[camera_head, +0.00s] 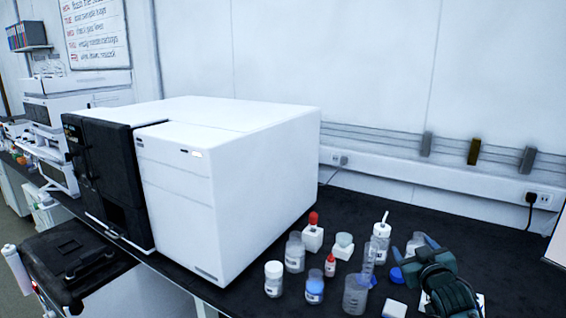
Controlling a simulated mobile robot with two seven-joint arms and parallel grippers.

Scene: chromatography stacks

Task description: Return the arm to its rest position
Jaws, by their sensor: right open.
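My right gripper (424,268) is at the lower right, dark and teal, low over the black bench (480,250). It is open, and I see nothing held in it. It is close to a blue cap (396,275) and a clear container (415,243), partly hiding the things around it. I cannot tell whether it touches any of them. My left gripper is not in view.
A large white and black instrument (230,180) fills the middle of the bench. Several bottles and jars, including a white-capped jar (273,279) and a measuring beaker (356,295), crowd its right side. Wall sockets (538,199) are behind. The bench's back right is mostly clear.

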